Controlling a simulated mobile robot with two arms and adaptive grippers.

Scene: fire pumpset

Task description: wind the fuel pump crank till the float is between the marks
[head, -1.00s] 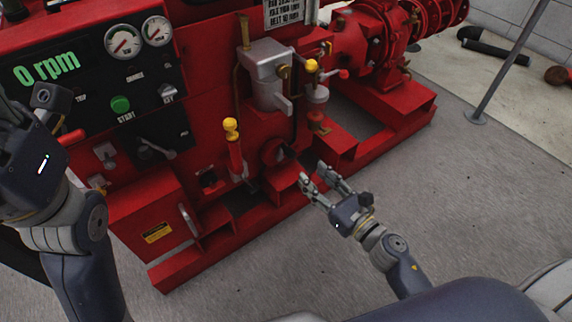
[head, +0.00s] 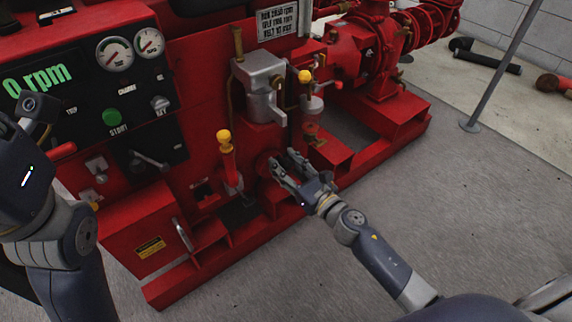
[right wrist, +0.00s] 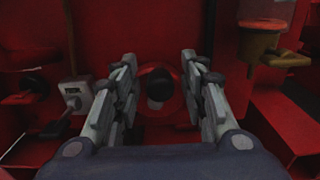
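My right gripper (head: 284,168) is at the low front of the red pumpset. In the right wrist view its two fingers (right wrist: 158,80) are open, with a dark round knob (right wrist: 158,88) showing between them against a round red housing. The knob looks like the crank's grip; I cannot tell whether the fingers touch it. In the head view the gripper hides most of this spot. A small clear cup (head: 312,103) with a brass base is up and right of the gripper; no float or marks can be made out.
A yellow-knobbed red lever (head: 227,150) stands just left of my right gripper, and another yellow knob (head: 305,76) is above. The panel (head: 115,110) reads 0 rpm. Red base rails (head: 225,250) run below.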

